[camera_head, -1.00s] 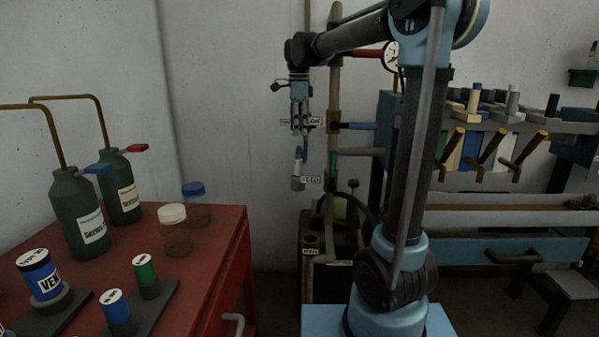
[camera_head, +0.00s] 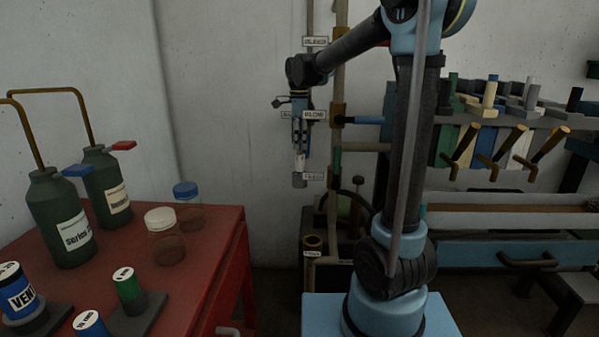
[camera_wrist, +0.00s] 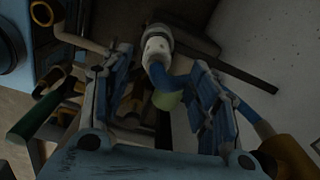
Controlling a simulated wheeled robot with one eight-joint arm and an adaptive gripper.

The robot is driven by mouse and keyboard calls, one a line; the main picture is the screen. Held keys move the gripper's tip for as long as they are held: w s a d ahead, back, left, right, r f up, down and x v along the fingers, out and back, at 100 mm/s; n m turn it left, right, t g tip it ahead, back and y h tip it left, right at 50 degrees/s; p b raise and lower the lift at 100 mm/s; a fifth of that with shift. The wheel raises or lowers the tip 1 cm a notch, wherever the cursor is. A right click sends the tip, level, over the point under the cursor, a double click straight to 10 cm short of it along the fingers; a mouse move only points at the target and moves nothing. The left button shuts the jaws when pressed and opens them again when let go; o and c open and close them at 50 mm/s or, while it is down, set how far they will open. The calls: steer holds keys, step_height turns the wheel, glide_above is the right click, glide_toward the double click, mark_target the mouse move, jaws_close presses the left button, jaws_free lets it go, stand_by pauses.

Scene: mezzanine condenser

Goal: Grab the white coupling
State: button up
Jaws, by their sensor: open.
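The white coupling (camera_wrist: 157,42) is a short white cylinder with a grey end piece, joined to a curved blue hose. In the wrist view it shows at the upper middle, in line with the gap between the fingers. In the head view the coupling (camera_head: 299,161) hangs in front of the wall, its grey end downward. My gripper (camera_wrist: 160,68) is open, with one blue finger on each side. In the head view my gripper (camera_head: 300,148) points down just above the coupling. I cannot tell whether either finger touches the coupling or hose.
A brown vertical pipe (camera_head: 336,90) with labelled branches stands right beside the gripper. A row of brass-coloured handles (camera_head: 505,147) is at the right. A red bench (camera_head: 215,260) with green bottles and jars stands at the left. Bare wall lies left of the gripper.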

mark_target(300, 160)
steer(key=shift+s+d+f, duration=0.1)
steer(key=shift+f, duration=1.95)
steer(key=shift+s+d+f, duration=0.1)
steer(key=shift+f, duration=1.95)
jaws_close()
